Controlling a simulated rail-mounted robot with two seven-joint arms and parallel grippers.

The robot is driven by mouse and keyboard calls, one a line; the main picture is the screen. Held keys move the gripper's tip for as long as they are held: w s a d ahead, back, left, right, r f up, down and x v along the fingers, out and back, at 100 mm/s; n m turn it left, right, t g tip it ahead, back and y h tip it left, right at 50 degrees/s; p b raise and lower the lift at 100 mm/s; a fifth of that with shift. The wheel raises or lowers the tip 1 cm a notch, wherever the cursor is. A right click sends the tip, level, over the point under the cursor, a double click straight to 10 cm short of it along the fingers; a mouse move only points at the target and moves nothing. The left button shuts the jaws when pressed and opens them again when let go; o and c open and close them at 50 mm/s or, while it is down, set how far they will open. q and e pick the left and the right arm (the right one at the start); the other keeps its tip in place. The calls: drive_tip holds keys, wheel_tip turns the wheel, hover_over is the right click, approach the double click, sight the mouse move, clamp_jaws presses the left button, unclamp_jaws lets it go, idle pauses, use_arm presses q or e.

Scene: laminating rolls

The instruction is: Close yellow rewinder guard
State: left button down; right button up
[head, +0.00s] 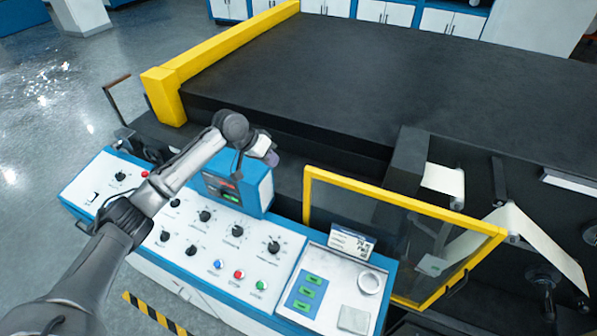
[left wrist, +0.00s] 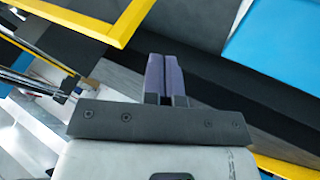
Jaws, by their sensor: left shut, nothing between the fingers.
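The yellow rewinder guard (head: 405,205) is a yellow frame with a clear panel, at the right of the head view in front of the machine's rollers and web. It stands at an angle to the machine; I cannot tell exactly how far it is open. Part of a yellow frame (left wrist: 60,25) also shows at the upper left of the left wrist view. My left gripper (head: 272,158) is above the small blue display box, left of the guard and apart from it. Its purple-grey fingers (left wrist: 165,76) are together and empty. My right gripper is not in view.
A blue and white control console (head: 180,235) with knobs and buttons runs below my left arm. The blue display box (head: 238,188) stands on it. A large black machine bed (head: 390,75) lies behind.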

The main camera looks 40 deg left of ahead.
use_arm(q)
drive_tip(key=w+d+f+p, duration=0.4)
drive_tip(key=w+d+f, duration=0.1)
drive_tip(key=w, duration=0.1)
drive_tip(key=shift+w+f+n+t, duration=0.15)
drive_tip(key=shift+w+n+t, duration=0.1)
drive_tip(key=shift+n+t, duration=0.15)
idle(0.4)
drive_tip(key=shift+d, duration=0.1)
